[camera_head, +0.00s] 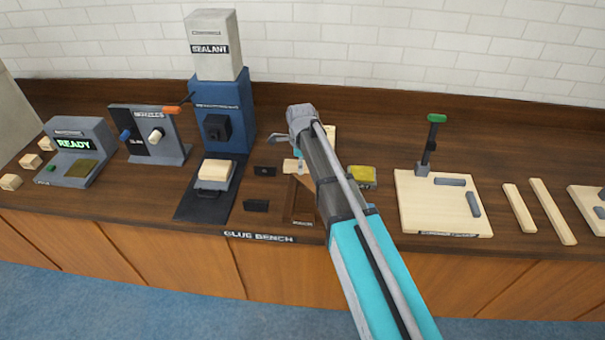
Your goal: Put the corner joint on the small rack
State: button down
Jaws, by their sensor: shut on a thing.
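My arm reaches in from the lower right, and its grey wrist end hangs over the middle of the bench. My gripper (281,138) shows only in part at the wrist's left side; the arm hides most of it. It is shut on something. A pale wooden piece (291,166) shows just below the wrist, partly hidden; it may be the corner joint, and I cannot tell whether the gripper touches it. A brown wooden frame (288,202) with a dark inside lies below it on the bench, partly behind my arm; I cannot tell whether it is the small rack.
A blue sealant machine (222,105) stands left of my arm, with a wooden block (215,170) on its dark plate. Two small black blocks lie between. A yellow sponge-like block (362,177) and a pale board (443,208) with a green-handled clamp (431,140) lie right. Loose slats lie farther right.

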jog(key=shift+w+a+f+b, duration=0.25)
jog(key=shift+w+f+b, duration=0.1)
jog(key=shift+f+b, duration=1.65)
jog(key=shift+b, duration=0.05)
jog(key=shift+c, duration=0.4)
grip_release()
jog(key=shift+r, duration=0.15)
notch_tip(320, 180, up, 12)
jog(key=p, duration=1.2)
